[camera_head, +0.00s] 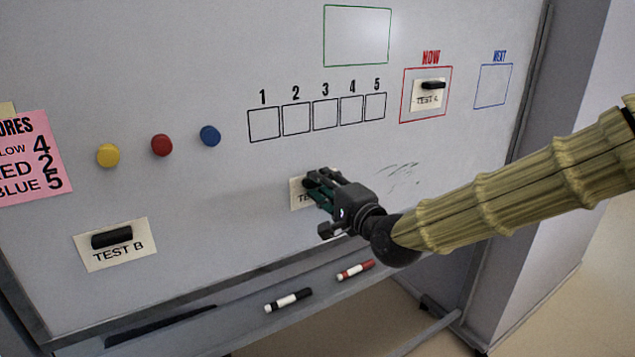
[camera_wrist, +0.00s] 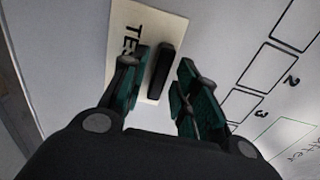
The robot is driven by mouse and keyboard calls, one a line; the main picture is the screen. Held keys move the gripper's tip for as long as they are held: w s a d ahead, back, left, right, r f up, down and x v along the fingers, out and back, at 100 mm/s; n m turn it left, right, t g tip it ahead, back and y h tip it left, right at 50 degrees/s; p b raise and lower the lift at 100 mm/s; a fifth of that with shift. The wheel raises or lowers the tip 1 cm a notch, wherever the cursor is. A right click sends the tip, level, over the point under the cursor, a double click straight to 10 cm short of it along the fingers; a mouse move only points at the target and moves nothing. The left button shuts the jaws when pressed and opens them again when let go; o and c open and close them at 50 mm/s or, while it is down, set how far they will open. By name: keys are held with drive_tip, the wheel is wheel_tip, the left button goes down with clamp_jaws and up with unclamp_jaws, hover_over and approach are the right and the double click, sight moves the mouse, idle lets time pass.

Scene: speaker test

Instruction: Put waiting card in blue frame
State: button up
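A white card (camera_head: 297,196) is on the whiteboard below the numbered boxes, its text partly hidden by my gripper (camera_head: 316,182). In the wrist view this card (camera_wrist: 124,22) shows the letters "TES" and a black bar handle (camera_wrist: 161,70). My gripper's fingers are apart, one on each side of the handle, with visible gaps. The blue frame (camera_head: 492,87), labelled NEXT, is empty at the upper right. The TEST A card (camera_head: 419,99) is in the red frame (camera_head: 403,117), labelled NOW. The TEST B card (camera_head: 135,256) with a black handle is at the lower left.
Yellow (camera_head: 108,155), red (camera_head: 162,145) and blue (camera_head: 210,136) magnets are left of the numbered boxes. A pink score sheet (camera_head: 30,150) is at the far left. Black (camera_head: 289,300) and red (camera_head: 355,270) markers lie on the tray below. The board right of my gripper is clear except for smudges.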

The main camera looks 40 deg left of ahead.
drive_tip(key=shift+c, duration=0.5)
clamp_jaws()
drive_tip(key=shift+d, duration=0.15)
drive_tip(key=shift+s+d, duration=0.15)
drive_tip(key=shift+d, duration=0.25)
drive_tip(key=shift+v, duration=3)
